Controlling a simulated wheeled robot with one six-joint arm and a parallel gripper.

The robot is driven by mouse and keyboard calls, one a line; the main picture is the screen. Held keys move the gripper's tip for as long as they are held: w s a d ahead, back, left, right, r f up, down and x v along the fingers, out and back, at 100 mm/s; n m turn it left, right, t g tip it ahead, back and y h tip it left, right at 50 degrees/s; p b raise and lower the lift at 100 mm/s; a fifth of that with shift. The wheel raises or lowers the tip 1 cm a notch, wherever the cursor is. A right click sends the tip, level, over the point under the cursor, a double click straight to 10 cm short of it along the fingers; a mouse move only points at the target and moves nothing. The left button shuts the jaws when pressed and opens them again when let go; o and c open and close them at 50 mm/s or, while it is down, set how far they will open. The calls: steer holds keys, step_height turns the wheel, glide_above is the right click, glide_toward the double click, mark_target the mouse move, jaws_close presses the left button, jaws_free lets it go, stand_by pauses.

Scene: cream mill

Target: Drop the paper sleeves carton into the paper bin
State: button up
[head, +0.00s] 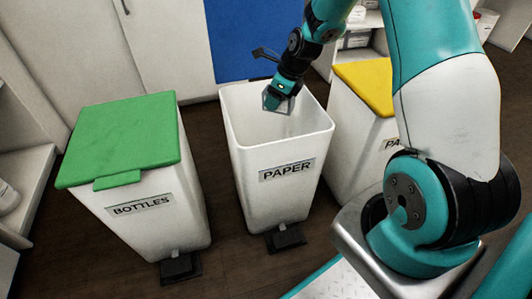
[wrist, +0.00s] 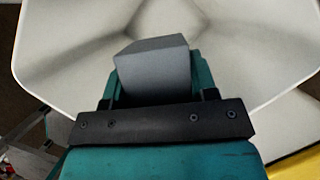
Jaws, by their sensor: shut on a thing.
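The paper bin (head: 258,185) is a white open bin labelled PAPER, standing in the middle of the head view with a blue lid panel (head: 250,38) behind it. My gripper (head: 279,98) is over the bin's opening, pointing down inside the rim. It is shut on a grey box, the carton (wrist: 154,66), which shows between the fingers in the wrist view. No print on the carton can be read. The bin's pale inside (wrist: 240,50) lies below the carton in the wrist view. The bin floor looks empty where it shows.
A white bin with a green lid (head: 125,140), labelled BOTTLES, stands at the left. A bin with a yellow lid (head: 366,84) stands at the right, partly behind my arm. Black pedals (head: 285,238) stick out at the bins' feet. White cabinets stand behind.

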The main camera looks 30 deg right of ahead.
steer(key=shift+f, duration=0.4)
steer(key=o, duration=1)
steer(key=p+v, duration=0.7)
steer(key=v, duration=1)
steer(key=shift+s+r, duration=0.15)
steer(key=shift+r, duration=0.1)
